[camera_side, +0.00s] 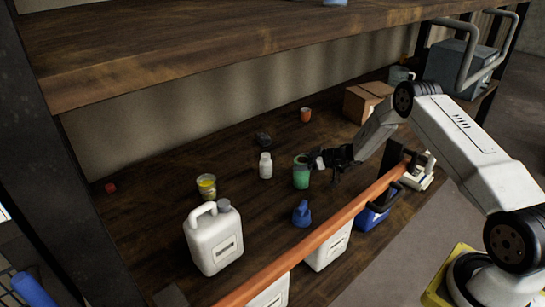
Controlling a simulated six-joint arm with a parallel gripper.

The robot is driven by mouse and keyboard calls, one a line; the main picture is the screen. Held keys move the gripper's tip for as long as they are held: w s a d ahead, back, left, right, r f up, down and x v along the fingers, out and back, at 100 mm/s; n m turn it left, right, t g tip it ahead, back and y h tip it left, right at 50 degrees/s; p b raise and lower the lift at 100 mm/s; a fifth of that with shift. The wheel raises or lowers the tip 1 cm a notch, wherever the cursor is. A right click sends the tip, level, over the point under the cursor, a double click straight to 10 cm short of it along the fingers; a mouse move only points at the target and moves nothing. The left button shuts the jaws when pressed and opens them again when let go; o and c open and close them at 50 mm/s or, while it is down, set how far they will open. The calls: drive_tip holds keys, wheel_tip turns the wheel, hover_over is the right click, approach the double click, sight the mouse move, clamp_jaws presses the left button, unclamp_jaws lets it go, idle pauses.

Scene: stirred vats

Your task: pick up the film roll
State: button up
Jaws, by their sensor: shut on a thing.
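A green upright cylinder (301,174), which I take for the film roll, stands near the middle of the dark wooden shelf. My gripper (316,163) reaches it from the right, and its dark fingers are shut at the cylinder's upper right side. The exact contact is small and partly hidden. I cannot tell whether the cylinder's base is lifted off the wood.
A white bottle (265,167) stands just left of the cylinder, with a blue object (302,214) in front. An orange bar (325,235) crosses the shelf front. A white jug (213,240), a yellow-banded jar (207,187) and a cardboard box (366,101) stand around. An upper shelf (200,55) overhangs.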

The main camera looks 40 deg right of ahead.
drive_tip(key=shift+r, duration=0.25)
wheel_tip(320, 180, up, 10)
drive_tip(key=shift+f, duration=0.2)
idle(0.5)
idle(0.5)
